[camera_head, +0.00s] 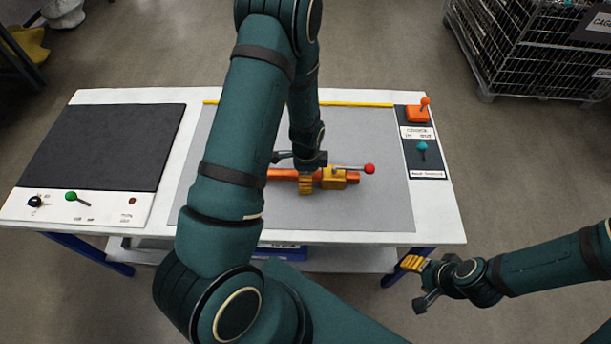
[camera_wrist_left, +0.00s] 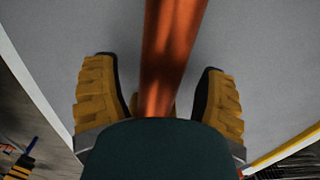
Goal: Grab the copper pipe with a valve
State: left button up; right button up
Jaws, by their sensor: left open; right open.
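The copper pipe (camera_head: 283,174) lies on the grey mat of the table, partly hidden by my left arm. Its yellow valve body (camera_head: 335,178) is at the right end, with a lever ending in a red ball (camera_head: 369,169). My left gripper (camera_head: 306,177) is over the pipe, just left of the valve. In the left wrist view, the pipe (camera_wrist_left: 170,50) runs between the two yellow fingers of the open gripper (camera_wrist_left: 158,75), with gaps visible on both sides. My right gripper (camera_head: 418,282) is open and empty, in front of the table's right end.
A dark panel (camera_head: 105,145) with a green-knobbed lever (camera_head: 71,196) is on the table's left side. A strip with an orange switch (camera_head: 418,113) and a blue-knobbed lever (camera_head: 422,146) is on the right. A wire cage (camera_head: 530,50) stands behind right. The mat's right part is clear.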

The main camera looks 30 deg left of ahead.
pick_arm(q)
grip_shut()
jog(key=shift+r, duration=0.1)
